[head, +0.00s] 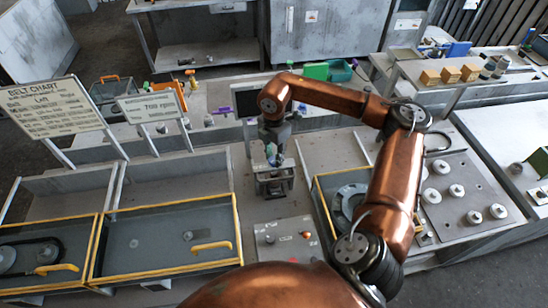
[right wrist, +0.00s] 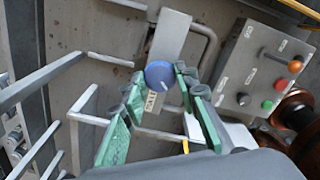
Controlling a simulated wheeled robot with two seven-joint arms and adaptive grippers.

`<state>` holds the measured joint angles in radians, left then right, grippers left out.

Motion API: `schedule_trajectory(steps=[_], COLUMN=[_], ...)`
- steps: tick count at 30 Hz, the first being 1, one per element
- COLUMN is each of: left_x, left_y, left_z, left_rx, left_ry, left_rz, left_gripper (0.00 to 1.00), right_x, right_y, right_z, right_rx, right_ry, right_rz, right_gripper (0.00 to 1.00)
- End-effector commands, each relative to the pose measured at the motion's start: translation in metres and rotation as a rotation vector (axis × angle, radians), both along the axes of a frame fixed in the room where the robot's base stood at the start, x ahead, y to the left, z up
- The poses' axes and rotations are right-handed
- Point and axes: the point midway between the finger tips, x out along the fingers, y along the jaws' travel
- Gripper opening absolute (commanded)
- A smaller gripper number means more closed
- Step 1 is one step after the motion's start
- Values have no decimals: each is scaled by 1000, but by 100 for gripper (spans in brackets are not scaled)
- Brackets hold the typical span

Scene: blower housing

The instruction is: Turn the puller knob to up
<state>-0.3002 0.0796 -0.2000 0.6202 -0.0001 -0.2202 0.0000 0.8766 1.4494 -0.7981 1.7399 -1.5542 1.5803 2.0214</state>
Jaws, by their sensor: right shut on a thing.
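The puller knob (right wrist: 160,74) is a round blue knob with a short white mark pointing toward the lower right in the right wrist view. It sits on a grey metal bracket with a small lettered label below it. My right gripper (right wrist: 158,86) has its green-padded fingers on either side of the knob and is shut on it. In the head view my right gripper (head: 273,153) points down over the puller stand (head: 274,182), and it mostly hides the knob. My left gripper is not in view.
A grey control box (head: 287,240) with an orange-tipped lever and green and red buttons stands in front of the puller. Yellow-edged trays (head: 165,243) lie to the left. A belt chart sign (head: 50,108) stands behind them. Metal rails flank the puller closely.

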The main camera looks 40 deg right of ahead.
Motion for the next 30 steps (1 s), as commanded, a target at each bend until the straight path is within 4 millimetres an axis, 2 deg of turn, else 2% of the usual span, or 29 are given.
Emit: schedule_trajectory(steps=[30], left_x=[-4], left_y=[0], left_z=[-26], left_rx=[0], left_ry=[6], left_rz=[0], left_gripper=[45], right_x=[0], right_y=[0], right_z=[-1], right_rx=[1], right_ry=[1], right_rz=[966], right_gripper=[4])
